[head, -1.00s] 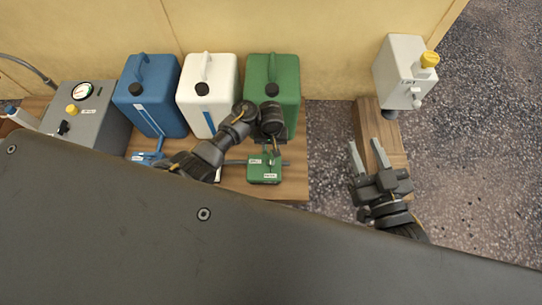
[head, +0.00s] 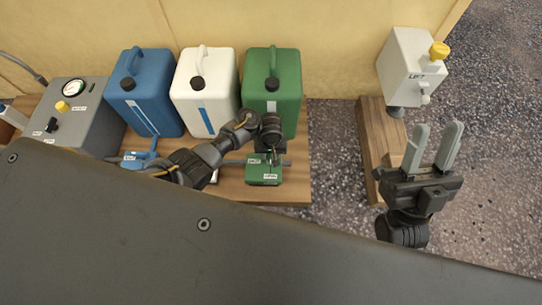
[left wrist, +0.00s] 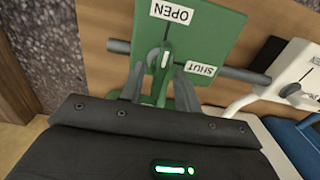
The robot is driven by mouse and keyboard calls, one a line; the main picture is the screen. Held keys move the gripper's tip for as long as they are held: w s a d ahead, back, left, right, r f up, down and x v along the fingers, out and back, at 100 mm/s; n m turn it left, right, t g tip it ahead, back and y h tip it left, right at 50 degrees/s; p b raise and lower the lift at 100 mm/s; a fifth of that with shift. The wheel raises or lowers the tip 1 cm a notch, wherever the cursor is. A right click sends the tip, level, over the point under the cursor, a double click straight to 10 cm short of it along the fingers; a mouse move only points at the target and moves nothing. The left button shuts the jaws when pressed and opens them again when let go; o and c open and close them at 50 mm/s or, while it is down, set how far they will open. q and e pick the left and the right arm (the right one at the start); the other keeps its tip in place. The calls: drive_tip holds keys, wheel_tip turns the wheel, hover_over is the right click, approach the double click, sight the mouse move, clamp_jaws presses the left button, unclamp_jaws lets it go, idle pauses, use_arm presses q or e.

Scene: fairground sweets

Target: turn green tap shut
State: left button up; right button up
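The green tap (head: 262,173) is a green block on a grey pipe in front of the green canister. In the left wrist view its plate (left wrist: 214,38) bears an OPEN label at the top and a SHUT label at the right. Its green lever (left wrist: 165,62) stands between the fingers of my left gripper (left wrist: 167,72), which look parted on either side of it; I cannot tell whether they touch it. In the head view my left wrist hides most of that gripper. My right gripper (head: 433,148) is open and empty, at the right near the wooden post.
Green (head: 285,92), white (head: 222,92) and blue (head: 160,100) canisters stand behind the taps on the wooden bench (head: 292,191). A blue tap (head: 137,160) lies left. A grey gauge box (head: 92,112) stands far left. A white LIFT box (head: 408,68) is at the right.

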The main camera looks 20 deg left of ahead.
use_arm(q)
drive_tip(key=shift+f, duration=0.1)
drive_tip(key=shift+c, duration=0.4)
clamp_jaws()
